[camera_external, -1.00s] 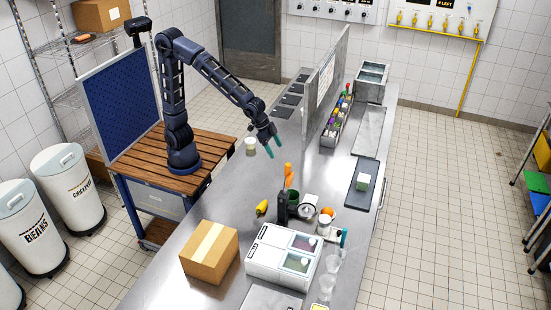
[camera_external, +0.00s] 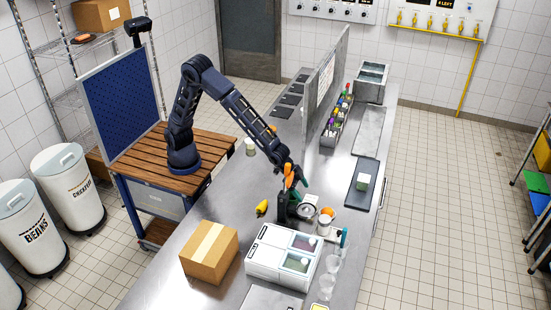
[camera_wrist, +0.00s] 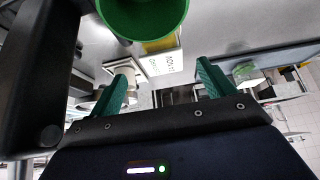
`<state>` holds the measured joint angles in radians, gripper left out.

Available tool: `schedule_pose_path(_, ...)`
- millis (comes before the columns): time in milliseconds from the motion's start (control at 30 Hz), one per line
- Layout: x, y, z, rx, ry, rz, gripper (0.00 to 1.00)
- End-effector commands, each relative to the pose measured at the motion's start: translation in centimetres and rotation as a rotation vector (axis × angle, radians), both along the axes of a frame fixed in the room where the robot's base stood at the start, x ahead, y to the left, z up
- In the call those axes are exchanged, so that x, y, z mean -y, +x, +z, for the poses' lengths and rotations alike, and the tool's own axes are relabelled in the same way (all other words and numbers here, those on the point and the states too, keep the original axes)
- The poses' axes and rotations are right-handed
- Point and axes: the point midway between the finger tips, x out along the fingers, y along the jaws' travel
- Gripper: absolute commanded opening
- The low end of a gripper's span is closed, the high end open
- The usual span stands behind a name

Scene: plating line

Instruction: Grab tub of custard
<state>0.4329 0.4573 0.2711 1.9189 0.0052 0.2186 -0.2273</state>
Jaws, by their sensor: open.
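My gripper (camera_external: 298,186) is open over the middle of the steel counter, just above the dark holder (camera_external: 283,210). In the wrist view its two green fingers (camera_wrist: 165,82) are spread with nothing gripped between them. No tub is clearly readable as custard. A small pale tub (camera_external: 250,147) stands upright on the counter near the wooden table, well behind and left of my gripper. A white cup with an orange rim (camera_external: 326,222) stands right of the holder. A yellow and white box with blurred print (camera_wrist: 162,60) lies beyond the fingers in the wrist view.
A round green container (camera_wrist: 142,14) is close at the top of the wrist view. A metal pot (camera_external: 308,209), a yellow bottle (camera_external: 262,207), a white two-lidded unit (camera_external: 270,256) and a cardboard box (camera_external: 209,253) crowd the near counter. A dark tray (camera_external: 360,197) lies to the right.

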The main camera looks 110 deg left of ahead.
Motion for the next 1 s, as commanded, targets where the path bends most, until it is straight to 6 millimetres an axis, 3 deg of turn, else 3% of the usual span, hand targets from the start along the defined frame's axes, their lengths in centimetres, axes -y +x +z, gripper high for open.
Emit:
schedule_pose_path(300, -0.1, 2.2, -3.5, -0.002, 0.001, 0.001, 0.82)
schedule_pose_path(567, -0.1, 3.0, -4.6, -0.002, 0.001, -0.001, 0.82)
schedule_pose_path(1000, -0.2, 5.7, -8.2, -0.002, 0.000, 0.000, 0.82)
